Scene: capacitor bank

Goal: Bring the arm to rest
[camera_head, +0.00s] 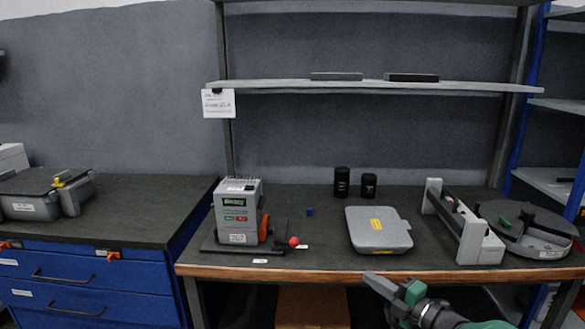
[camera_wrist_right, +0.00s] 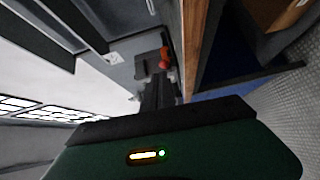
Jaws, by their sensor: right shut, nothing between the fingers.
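My right arm comes in at the bottom right of the head view. Its gripper (camera_head: 372,279) is shut and empty, in front of the workbench's wooden front edge and below the grey flat case. In the right wrist view the dark fingers (camera_wrist_right: 158,95) are together, with nothing between them. My left gripper is in neither view.
The workbench (camera_head: 330,262) carries a grey device (camera_head: 238,212) with a red knob (camera_head: 293,241), a grey flat case (camera_head: 379,230), two black cylinders (camera_head: 341,182), a grey bracket (camera_head: 468,225) and a round tray (camera_head: 530,245). Blue drawers (camera_head: 80,280) stand left.

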